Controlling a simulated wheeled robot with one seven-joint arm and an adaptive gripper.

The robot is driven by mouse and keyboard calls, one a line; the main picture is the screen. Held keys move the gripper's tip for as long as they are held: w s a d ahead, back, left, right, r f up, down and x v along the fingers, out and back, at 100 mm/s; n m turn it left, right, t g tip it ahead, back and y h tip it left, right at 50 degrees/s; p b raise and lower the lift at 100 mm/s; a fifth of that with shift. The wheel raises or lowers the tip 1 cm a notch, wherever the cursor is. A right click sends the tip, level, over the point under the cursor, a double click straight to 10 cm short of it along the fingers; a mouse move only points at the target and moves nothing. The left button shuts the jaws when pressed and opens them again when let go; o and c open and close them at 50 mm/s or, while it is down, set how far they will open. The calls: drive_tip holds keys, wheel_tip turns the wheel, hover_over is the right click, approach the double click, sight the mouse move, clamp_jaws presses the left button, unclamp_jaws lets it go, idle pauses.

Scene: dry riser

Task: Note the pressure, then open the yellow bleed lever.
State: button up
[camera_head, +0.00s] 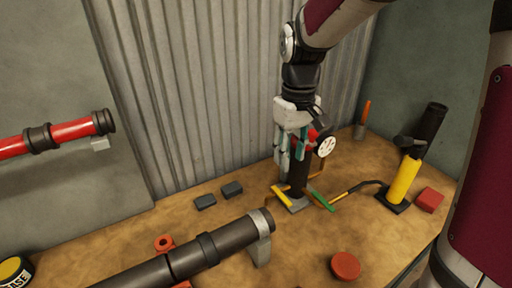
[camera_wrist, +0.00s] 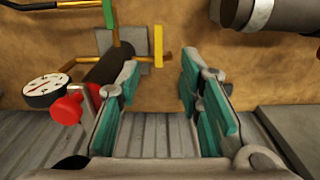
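A black upright riser pipe (camera_head: 298,178) stands on a grey base plate (camera_wrist: 140,60). The yellow lever (camera_wrist: 158,45) lies crosswise over a short brass pipe stub beside the plate; it also shows in the head view (camera_head: 281,195). A green lever (camera_wrist: 109,12) crosses the brass pipe on another side. A white-faced gauge (camera_wrist: 45,90) with a red knob (camera_wrist: 68,107) beside it sits at the riser's top. Its needle is too small to read. My gripper (camera_wrist: 160,75) is open and empty, its teal-padded fingers apart. In the head view my gripper (camera_head: 291,158) is beside the riser, above the yellow lever.
A dark pipe (camera_head: 190,258) on a grey support lies front left. A yellow pump (camera_head: 404,180) with a black hose, a red block (camera_head: 429,200) and an orange-handled tool (camera_head: 362,120) stand right. A red disc (camera_head: 345,266) lies in front. Corrugated wall (camera_head: 190,90) stands close behind.

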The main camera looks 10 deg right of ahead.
sight(285, 199)
drive_tip(key=f, duration=0.9)
drive_tip(key=w+f, duration=0.1)
drive_tip(key=f, duration=0.4)
clamp_jaws()
